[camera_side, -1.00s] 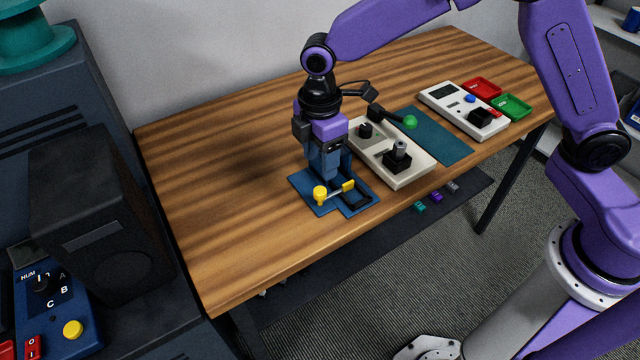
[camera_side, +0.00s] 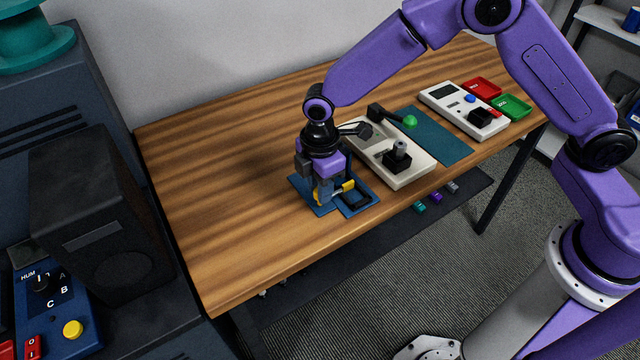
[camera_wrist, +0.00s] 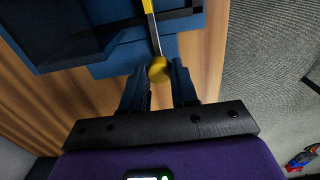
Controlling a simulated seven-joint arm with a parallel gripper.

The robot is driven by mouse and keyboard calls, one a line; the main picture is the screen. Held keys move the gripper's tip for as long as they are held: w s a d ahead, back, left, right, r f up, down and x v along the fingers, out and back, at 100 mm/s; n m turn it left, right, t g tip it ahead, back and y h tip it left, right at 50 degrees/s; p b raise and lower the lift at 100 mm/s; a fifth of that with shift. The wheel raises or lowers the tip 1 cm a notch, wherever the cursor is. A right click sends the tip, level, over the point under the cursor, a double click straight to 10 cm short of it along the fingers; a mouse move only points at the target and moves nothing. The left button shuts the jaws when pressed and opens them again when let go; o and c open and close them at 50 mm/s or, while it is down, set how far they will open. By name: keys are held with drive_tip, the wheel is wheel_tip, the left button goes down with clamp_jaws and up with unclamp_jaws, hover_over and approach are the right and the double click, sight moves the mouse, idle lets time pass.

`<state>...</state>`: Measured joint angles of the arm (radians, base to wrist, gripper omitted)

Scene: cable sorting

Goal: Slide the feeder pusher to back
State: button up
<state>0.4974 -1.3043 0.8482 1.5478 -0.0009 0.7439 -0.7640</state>
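The feeder is a dark blue base (camera_side: 360,206) on the wooden table. Its pusher shows in the wrist view as a thin metal rod (camera_wrist: 154,36) with a yellow bar (camera_wrist: 147,6) at one end and a round yellow knob (camera_wrist: 159,71) at the other. The yellow bar also shows in the side view (camera_side: 348,186). My gripper (camera_wrist: 159,68) points down at the feeder, its two blue fingers apart on either side of the knob. A gap shows beside the knob. In the side view my gripper (camera_side: 323,199) mostly hides the knob.
A pale control box (camera_side: 405,175) with a black joystick stands just right of the feeder. A teal mat (camera_side: 440,140), another pale device (camera_side: 455,105), a red tray (camera_side: 482,89) and a green tray (camera_side: 512,106) lie farther right. The table left of the feeder is clear.

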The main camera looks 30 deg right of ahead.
clamp_jaws()
drive_tip(key=shift+w, duration=4.5)
drive_tip(key=shift+w+r, duration=0.1)
drive_tip(key=o, duration=0.6)
unclamp_jaws()
drive_tip(key=shift+o, duration=0.4)
drive_tip(key=shift+r, duration=0.25)
wheel_tip(320, 180, up, 17)
